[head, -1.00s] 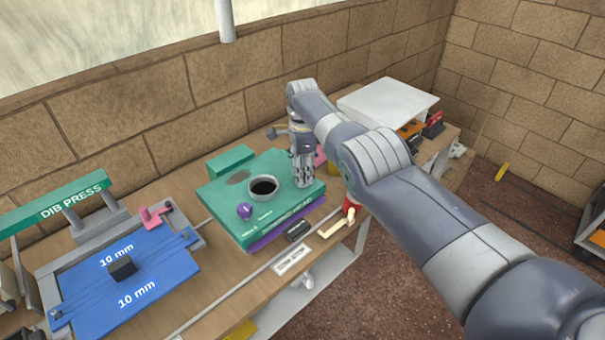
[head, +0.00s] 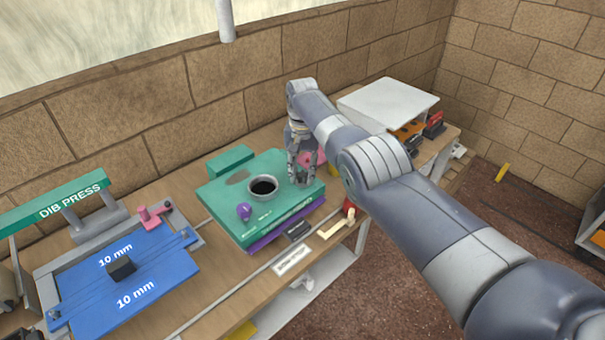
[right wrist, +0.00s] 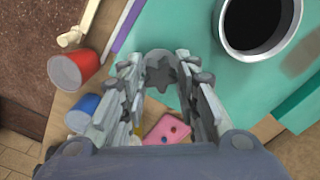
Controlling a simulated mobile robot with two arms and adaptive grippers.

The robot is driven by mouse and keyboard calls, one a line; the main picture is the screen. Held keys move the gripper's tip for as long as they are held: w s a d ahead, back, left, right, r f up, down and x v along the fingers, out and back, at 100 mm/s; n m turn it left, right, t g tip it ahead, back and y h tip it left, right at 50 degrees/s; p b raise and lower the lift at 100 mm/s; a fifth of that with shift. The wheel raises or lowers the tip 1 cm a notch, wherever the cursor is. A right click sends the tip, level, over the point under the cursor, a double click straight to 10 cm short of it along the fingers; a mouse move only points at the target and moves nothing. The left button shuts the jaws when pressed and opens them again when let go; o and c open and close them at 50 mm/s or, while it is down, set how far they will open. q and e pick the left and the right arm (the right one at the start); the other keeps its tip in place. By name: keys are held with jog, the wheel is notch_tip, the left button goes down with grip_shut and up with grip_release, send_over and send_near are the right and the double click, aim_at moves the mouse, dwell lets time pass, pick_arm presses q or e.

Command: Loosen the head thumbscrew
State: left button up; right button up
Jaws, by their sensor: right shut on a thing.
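The green head block (head: 285,222) lies on the bench with a dark round opening (head: 263,187) in its top. The head thumbscrew (right wrist: 160,72) is a grey lobed knob at the block's edge in the right wrist view. My right gripper (right wrist: 163,62) points down over it, with a finger on each side, shut on the knob. In the head view my right gripper (head: 303,172) stands at the block's right end, and its fingers hide the thumbscrew. My left gripper does not show.
A purple knob (head: 244,211) sits on the block's top. The blue press plate (head: 165,265) is at the left. A red cup (right wrist: 75,70), a blue cup (right wrist: 82,112) and a pink piece (right wrist: 167,131) are close to my right gripper. A white-topped stand (head: 388,102) is farther right.

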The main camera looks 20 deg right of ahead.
aim_at(302, 174)
jog(key=n, duration=0.5)
jog(key=shift+n, duration=0.4)
jog(key=o, duration=1.1)
jog(key=shift+c, duration=0.2)
notch_tip(302, 174, up, 4)
jog(key=p, duration=0.4)
